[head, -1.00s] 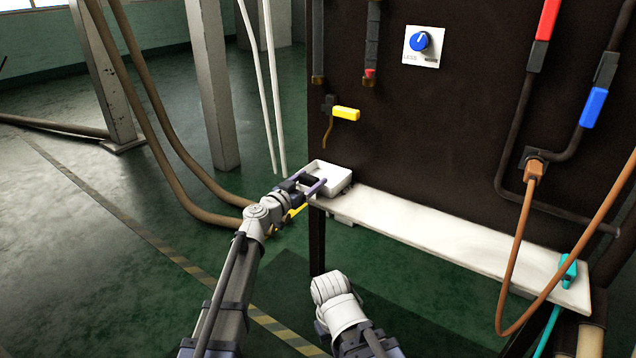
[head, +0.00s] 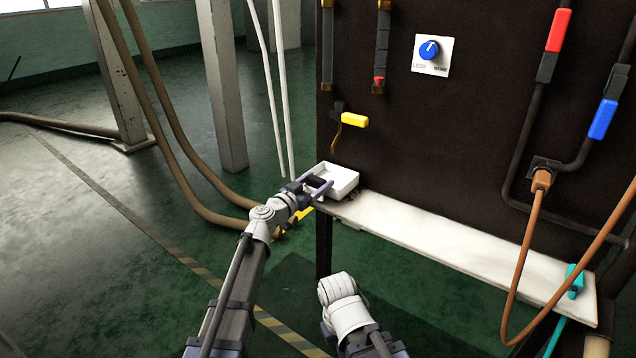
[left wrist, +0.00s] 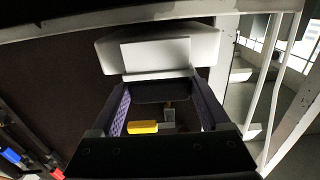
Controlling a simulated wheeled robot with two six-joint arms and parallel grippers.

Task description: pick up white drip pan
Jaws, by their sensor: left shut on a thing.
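The white drip pan (head: 343,179) is a shallow square tray at the left end of the white shelf (head: 450,245). It also shows in the left wrist view (left wrist: 160,52), close in front of the fingers. My left gripper (head: 320,186) is shut on the pan's near left side, with its purple fingers at the rim. The pan looks roughly level, just over the shelf end. A dark shadow lies on the shelf beside it. I cannot tell exactly how large the gap below it is. My right arm shows at the bottom middle, but its fingers are hidden.
A dark panel rises behind the shelf. It bears a yellow handle (head: 354,120), a blue knob (head: 430,50), and red (head: 559,30) and blue (head: 603,118) handles. An orange cable (head: 525,245) hangs before the shelf's right part. Open green floor lies to the left.

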